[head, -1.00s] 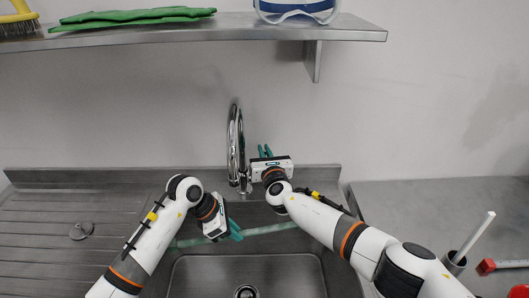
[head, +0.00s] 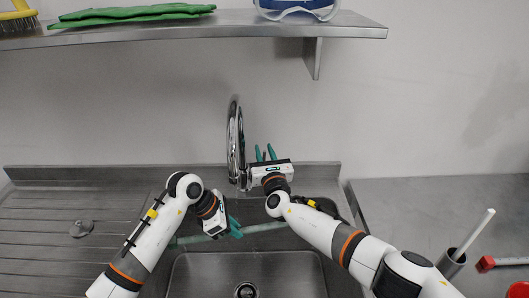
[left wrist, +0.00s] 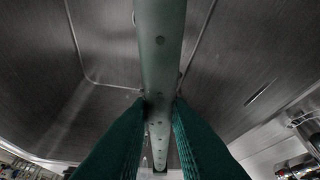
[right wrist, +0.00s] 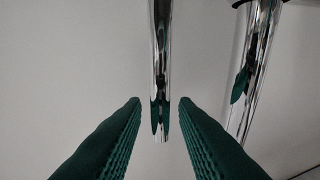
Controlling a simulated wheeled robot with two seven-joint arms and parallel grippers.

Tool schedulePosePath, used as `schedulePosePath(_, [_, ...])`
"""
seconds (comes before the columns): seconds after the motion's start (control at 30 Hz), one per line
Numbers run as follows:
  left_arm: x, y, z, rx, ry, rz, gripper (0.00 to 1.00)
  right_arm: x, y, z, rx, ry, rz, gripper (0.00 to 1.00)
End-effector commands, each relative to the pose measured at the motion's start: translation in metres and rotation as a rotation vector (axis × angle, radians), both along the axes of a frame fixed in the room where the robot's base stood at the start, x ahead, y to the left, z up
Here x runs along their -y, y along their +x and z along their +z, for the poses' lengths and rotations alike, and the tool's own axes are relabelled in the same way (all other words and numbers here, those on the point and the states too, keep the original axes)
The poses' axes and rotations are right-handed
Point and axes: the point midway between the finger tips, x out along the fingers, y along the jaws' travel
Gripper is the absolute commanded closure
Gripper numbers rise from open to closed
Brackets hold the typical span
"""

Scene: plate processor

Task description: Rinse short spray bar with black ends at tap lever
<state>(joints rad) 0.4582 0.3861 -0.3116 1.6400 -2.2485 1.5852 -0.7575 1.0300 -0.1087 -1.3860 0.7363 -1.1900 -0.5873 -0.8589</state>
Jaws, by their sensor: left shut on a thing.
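The short spray bar (head: 264,227) is a pale grey-green tube lying across above the sink. My left gripper (head: 236,228) is shut on it near its middle. In the left wrist view the bar (left wrist: 161,45) shows a row of small holes and passes between the teal fingers (left wrist: 160,112); its far end looks dark. The chrome tap (head: 235,140) curves up behind the sink. My right gripper (head: 265,153) is open just right of the tap. In the right wrist view a chrome tube (right wrist: 160,60) stands ahead, between the fingertips; I cannot tell whether it is the lever.
The sink basin (head: 246,268) is below, with a drain at its front. A metal holder with a white rod (head: 473,232) and a red-ended item (head: 487,264) stand right. A shelf (head: 250,27) hangs above.

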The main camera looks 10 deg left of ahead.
Motion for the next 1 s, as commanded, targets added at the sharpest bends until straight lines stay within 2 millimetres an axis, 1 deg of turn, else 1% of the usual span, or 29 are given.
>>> schedulePosePath(0.3, [0.0, 0.0, 0.001, 0.001, -0.001, 0.0, 1.0, 0.0, 0.0, 0.0, 0.0, 0.0, 0.0, 0.71])
schedulePosePath(0.47, [0.0, 0.0, 0.001, 0.001, -0.001, 0.0, 1.0, 0.003, -0.007, -0.002, -0.002, 0.002, 0.0, 0.71])
schedulePosePath(0.67, [0.0, 0.0, 0.001, 0.001, -0.001, 0.0, 1.0, 0.013, -0.028, -0.005, -0.003, 0.003, 0.001, 0.71])
schedulePosePath(1.0, [0.0, 0.0, 0.001, 0.001, -0.001, 0.0, 1.0, 0.035, -0.081, -0.012, -0.003, 0.002, 0.0, 0.71])
